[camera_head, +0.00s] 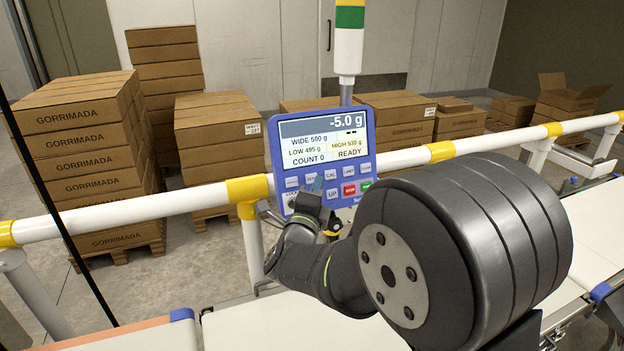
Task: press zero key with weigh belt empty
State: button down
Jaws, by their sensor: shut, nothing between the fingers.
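The blue checkweigher panel (322,125) stands upright behind the belt, with its screen (324,139) reading -5.0 g, WIDE 500 g, LOW 495 g, HIGH 530 g, COUNT 0 and READY. Its keys are in rows below the screen. The small key that seems to be the zero key (311,178) is in the upper row, left of CAL; its label is hard to read. My gripper (312,190) is shut and empty, its tips in front of the keypad just below that key. Contact cannot be told. The visible part of the white weigh belt (270,325) is empty; my arm hides some of it.
A white guard rail (380,161) with yellow joints runs across behind the belt. An orange-edged belt section (120,338) is at lower left, and another white belt (600,225) at right. Stacked cartons (85,165) stand on pallets beyond the rail. A signal post (348,45) rises behind the panel.

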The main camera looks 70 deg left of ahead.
aim_at(317, 173)
jog(key=shift+a+f, duration=0.2)
jog(key=shift+a, duration=0.55)
jog(key=shift+a, duration=0.1)
dwell(1.5)
jog(key=shift+a+f, duration=0.15)
jog(key=shift+a, duration=0.15)
jog(key=shift+a+f, duration=0.1)
jog(key=shift+a, duration=0.3)
dwell(0.5)
jog(key=shift+d, duration=0.1)
jog(key=shift+d+r, duration=0.25)
jog(key=shift+d, duration=0.5)
jog(key=shift+d+r, duration=0.25)
jog(key=shift+d, duration=0.55)
jog(key=shift+d+r, duration=0.2)
jog(key=shift+d, duration=0.6)
jog(key=shift+d+r, duration=0.25)
jog(key=shift+d, duration=0.55)
jog(key=shift+a, duration=0.1)
